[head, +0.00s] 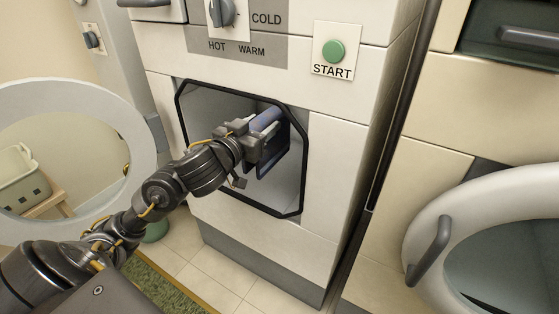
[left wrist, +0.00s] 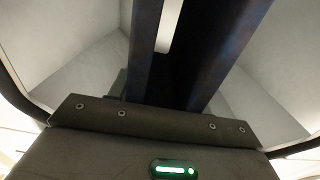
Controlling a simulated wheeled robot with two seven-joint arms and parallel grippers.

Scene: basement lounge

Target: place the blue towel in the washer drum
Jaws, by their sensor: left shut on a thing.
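The washer drum (head: 203,108) is a grey cavity behind a black-rimmed, roughly octagonal opening in the middle machine. My left gripper (head: 262,146) reaches in from the left and is at the opening. It is shut on the blue towel (head: 267,120), which shows as a folded, dark blue shape at the gripper's far end, within the opening's outline. In the left wrist view, dark blue strips (left wrist: 226,45) extend ahead of the gripper, with grey drum walls on both sides. The gripper hides part of the towel. My right gripper is not in view.
The round white door (head: 140,125) stands open at the left. A control panel with a green start button (head: 333,51) is above the opening. Another machine with a round door (head: 430,215) stands at the right. A basket (head: 20,180) shows through the left door ring.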

